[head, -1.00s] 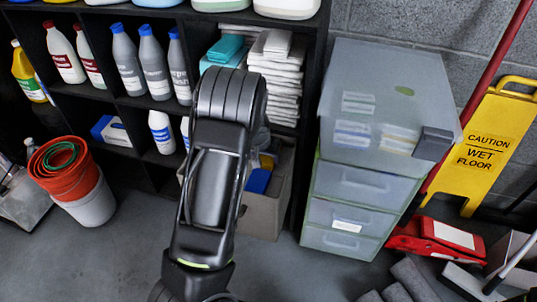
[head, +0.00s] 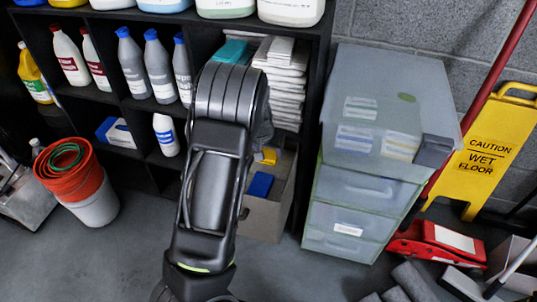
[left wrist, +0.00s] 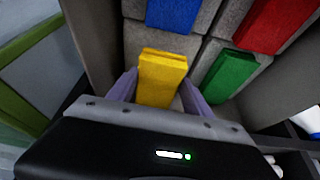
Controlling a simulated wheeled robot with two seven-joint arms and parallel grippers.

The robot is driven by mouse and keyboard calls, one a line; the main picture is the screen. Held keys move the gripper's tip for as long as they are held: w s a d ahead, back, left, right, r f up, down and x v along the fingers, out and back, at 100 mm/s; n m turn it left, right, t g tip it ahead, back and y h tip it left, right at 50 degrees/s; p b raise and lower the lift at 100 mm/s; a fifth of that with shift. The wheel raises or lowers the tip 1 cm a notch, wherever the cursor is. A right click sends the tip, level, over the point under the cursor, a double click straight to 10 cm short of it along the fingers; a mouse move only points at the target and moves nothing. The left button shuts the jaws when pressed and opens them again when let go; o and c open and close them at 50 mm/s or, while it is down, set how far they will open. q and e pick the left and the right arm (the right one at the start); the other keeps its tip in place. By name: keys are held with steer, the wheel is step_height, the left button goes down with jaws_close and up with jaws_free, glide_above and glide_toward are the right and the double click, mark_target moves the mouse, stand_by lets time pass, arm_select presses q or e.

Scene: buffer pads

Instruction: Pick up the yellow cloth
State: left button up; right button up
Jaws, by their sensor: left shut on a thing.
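The yellow cloth (left wrist: 162,78) is a folded block in the left wrist view, between the purple fingers of my left gripper (left wrist: 160,84). The gripper is shut on it. It sits at the near row of a grey divided bin, in front of the blue cloth (left wrist: 172,14) and left of the green cloth (left wrist: 230,75). In the head view my arm hides most of the gripper; a small part of the yellow cloth (head: 268,157) shows above the blue cloth (head: 260,184) in the bin. My right gripper is in neither view.
The grey bin (head: 262,222) stands in a black shelf unit, its walls close around my gripper. A red cloth (left wrist: 270,25) lies in another compartment. Folded white towels (head: 286,88) are just above. A translucent drawer unit (head: 365,190) stands close on the right.

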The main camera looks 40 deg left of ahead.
arm_select(q)
steer(key=r, duration=0.2)
steer(key=shift+s+a+r, duration=0.2)
steer(key=shift+s+r, duration=0.05)
steer(key=shift+r, duration=0.1)
steer(key=s+a, duration=0.3)
steer(key=s, duration=0.1)
steer(key=s+a+b, duration=0.1)
steer(key=s+a, duration=0.3)
steer(key=s, duration=0.1)
steer(key=s+a, duration=0.4)
steer(key=shift+s+f+b, duration=0.2)
steer(key=shift+b, duration=0.2)
